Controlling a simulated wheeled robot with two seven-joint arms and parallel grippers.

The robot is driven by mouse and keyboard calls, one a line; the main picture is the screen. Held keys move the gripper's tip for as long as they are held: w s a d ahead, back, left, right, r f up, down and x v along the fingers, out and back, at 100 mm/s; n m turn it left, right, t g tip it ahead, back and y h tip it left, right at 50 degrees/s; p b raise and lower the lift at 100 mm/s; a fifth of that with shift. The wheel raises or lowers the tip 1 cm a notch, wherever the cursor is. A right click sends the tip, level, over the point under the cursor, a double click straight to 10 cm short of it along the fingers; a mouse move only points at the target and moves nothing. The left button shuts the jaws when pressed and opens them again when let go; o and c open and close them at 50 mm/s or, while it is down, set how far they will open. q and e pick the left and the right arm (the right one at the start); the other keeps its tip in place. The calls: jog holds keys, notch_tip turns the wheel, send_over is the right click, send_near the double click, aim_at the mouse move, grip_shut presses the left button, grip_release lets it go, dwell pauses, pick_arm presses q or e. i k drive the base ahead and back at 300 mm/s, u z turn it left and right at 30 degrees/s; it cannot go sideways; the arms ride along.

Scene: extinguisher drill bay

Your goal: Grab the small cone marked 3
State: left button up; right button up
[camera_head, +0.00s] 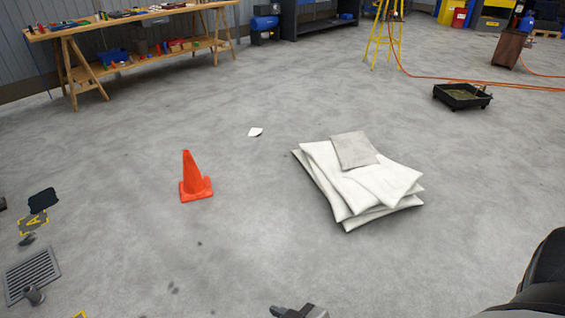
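One small orange cone (192,178) stands upright on the concrete floor, left of the middle of the head view. It has a square orange base, and I can make out no number on the side facing me. A dark grey part (298,312), which looks like the tip of my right gripper, just enters at the bottom edge; its fingers are too cut off to tell open or shut. It is apart from the cone, nearer to me and to the right. My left gripper is not in view.
Stacked white sacks (340,200) with a grey cloth (354,150) lie right of the cone. A white scrap (255,132) lies behind it. A floor grate (32,274) is at lower left, a black tray (462,97) at far right. Floor around the cone is clear.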

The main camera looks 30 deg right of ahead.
aim_at(194, 186)
jog(key=z, duration=0.55)
jog(key=i, duration=3.25)
jog(key=u, duration=1.05)
jog(key=i, duration=0.6)
jog(key=z, duration=0.1)
